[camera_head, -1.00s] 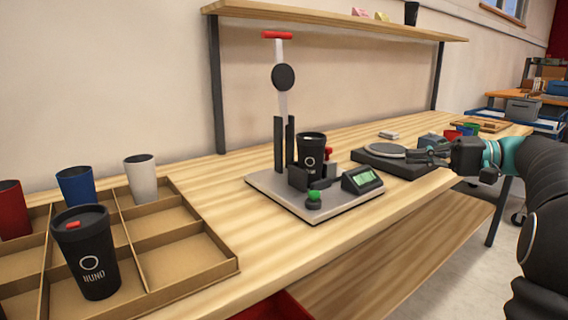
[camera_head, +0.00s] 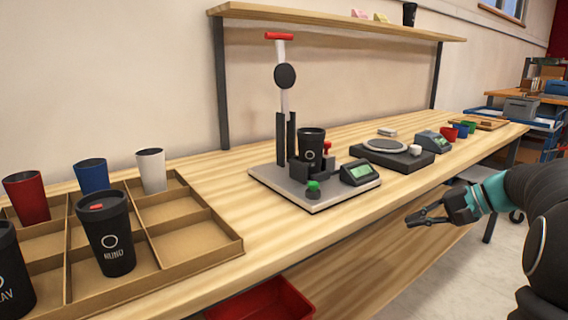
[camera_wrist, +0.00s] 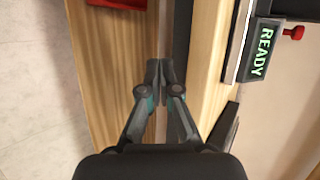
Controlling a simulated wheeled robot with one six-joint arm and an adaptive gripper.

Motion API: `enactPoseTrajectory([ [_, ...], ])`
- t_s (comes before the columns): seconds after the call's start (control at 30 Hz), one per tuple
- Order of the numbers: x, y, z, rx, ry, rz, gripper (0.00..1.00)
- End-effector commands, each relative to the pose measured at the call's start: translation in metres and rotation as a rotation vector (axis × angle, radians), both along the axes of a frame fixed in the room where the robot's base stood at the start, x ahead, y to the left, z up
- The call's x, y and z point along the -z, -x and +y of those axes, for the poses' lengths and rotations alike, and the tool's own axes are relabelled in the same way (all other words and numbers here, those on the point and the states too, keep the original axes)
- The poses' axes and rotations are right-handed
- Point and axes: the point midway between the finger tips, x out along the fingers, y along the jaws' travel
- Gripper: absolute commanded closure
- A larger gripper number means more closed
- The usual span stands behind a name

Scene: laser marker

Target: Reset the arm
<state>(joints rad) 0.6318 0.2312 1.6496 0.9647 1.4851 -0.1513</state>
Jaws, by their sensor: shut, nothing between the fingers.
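My gripper (camera_head: 412,220) is at the right in the head view, off the front edge of the workbench (camera_head: 345,225). It points left, and its fingers hold nothing. In the wrist view the two fingertips (camera_wrist: 160,68) are together, with the bench edge behind them. My dark arm reaches in from the right edge of the head view.
The laser marker (camera_head: 300,190) stands mid-bench with a black cup (camera_head: 311,148) in it. Its display (camera_wrist: 262,52) reads READY. A cardboard tray (camera_head: 205,262) with cups is at left. A dark scale-like device (camera_head: 398,159) is farther right. A red bin (camera_head: 262,302) sits below.

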Motion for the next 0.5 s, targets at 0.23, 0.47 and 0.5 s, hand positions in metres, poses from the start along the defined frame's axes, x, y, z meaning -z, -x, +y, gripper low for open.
enactPoseTrajectory([
  [0.23,0.057,0.072,0.034,0.003,0.353,0.152,1.0],
  [0.47,0.083,0.142,0.06,-0.073,0.671,0.149,1.0],
  [0.5,0.085,0.153,0.064,-0.091,0.721,0.138,1.0],
])
